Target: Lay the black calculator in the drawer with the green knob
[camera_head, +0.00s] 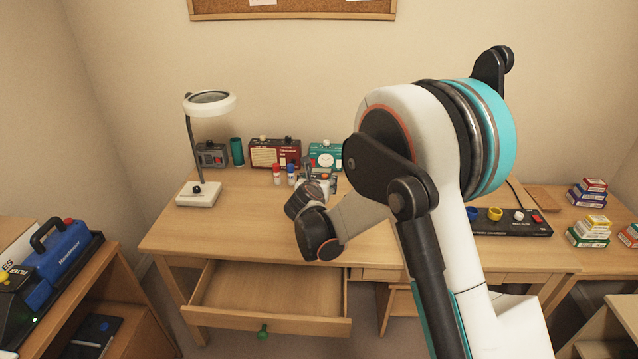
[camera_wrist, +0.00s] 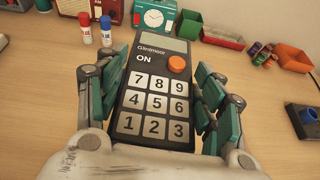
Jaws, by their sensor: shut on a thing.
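The black calculator (camera_wrist: 155,92), with white number keys and an orange button, is between the two fingers of my gripper (camera_wrist: 160,105) in the wrist view. The fingers are shut on its sides. In the head view my gripper (camera_head: 318,183) is over the middle of the desk, largely hidden behind my own arm. The drawer (camera_head: 268,296) with the green knob (camera_head: 262,332) is pulled open below the desk's left part. Its visible floor is bare. The gripper is above and behind it, to the right of its middle.
A magnifier lamp (camera_head: 198,193) stands on the desk's left. Red and blue glue sticks (camera_head: 277,174), a red radio (camera_head: 274,153) and a teal clock (camera_head: 326,158) stand at the back. A black power strip (camera_head: 512,222) lies on the right. The desk's front left is clear.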

